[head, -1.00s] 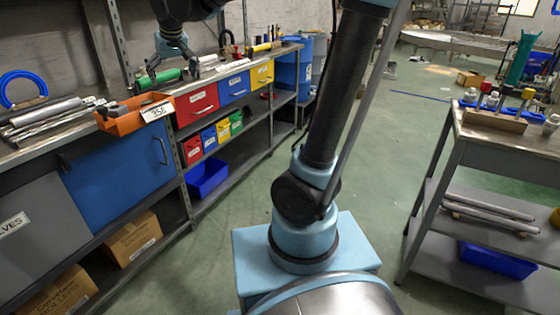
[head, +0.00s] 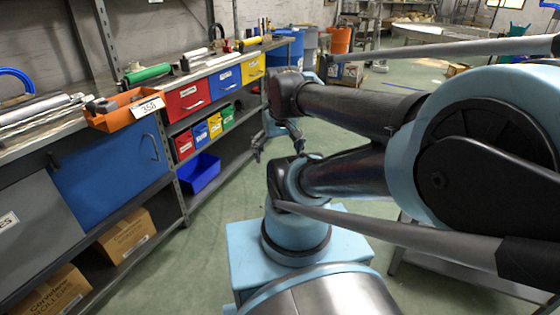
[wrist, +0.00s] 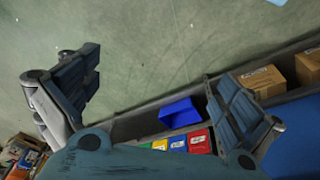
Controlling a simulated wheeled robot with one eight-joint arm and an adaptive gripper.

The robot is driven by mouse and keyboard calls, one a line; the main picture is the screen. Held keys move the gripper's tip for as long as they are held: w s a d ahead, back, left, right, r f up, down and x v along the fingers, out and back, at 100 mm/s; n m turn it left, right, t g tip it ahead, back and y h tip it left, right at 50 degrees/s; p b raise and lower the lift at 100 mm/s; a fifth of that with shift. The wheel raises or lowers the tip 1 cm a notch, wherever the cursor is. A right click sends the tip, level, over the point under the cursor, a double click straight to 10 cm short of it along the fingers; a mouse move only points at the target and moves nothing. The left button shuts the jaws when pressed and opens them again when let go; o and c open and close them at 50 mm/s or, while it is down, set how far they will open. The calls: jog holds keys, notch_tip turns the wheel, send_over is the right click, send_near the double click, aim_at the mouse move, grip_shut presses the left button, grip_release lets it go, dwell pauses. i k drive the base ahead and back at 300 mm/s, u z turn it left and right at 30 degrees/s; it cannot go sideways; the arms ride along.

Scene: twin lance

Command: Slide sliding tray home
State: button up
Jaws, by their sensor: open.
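An orange tray (head: 122,108) labelled 358, which I take for the sliding tray, sits at the front edge of the workbench in the head view. Its front juts out past the bench edge, above the blue cabinet door. A dark item lies in it. My gripper (head: 278,146) is to the right of the bench, over the aisle, well apart from the tray. In the wrist view my gripper (wrist: 158,84) is open, with nothing between its fingers. I cannot see the orange tray in the wrist view.
Red (head: 187,100), blue and yellow drawers line the bench front. A blue bin (head: 198,174) sticks out from the lower shelf, and it also shows in the wrist view (wrist: 180,113). Cardboard boxes (head: 125,236) stand low. Tubes and a green cylinder (head: 147,74) lie on the bench. The aisle floor is clear.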

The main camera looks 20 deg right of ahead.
aim_at(154, 100)
jog(key=u, duration=1.35)
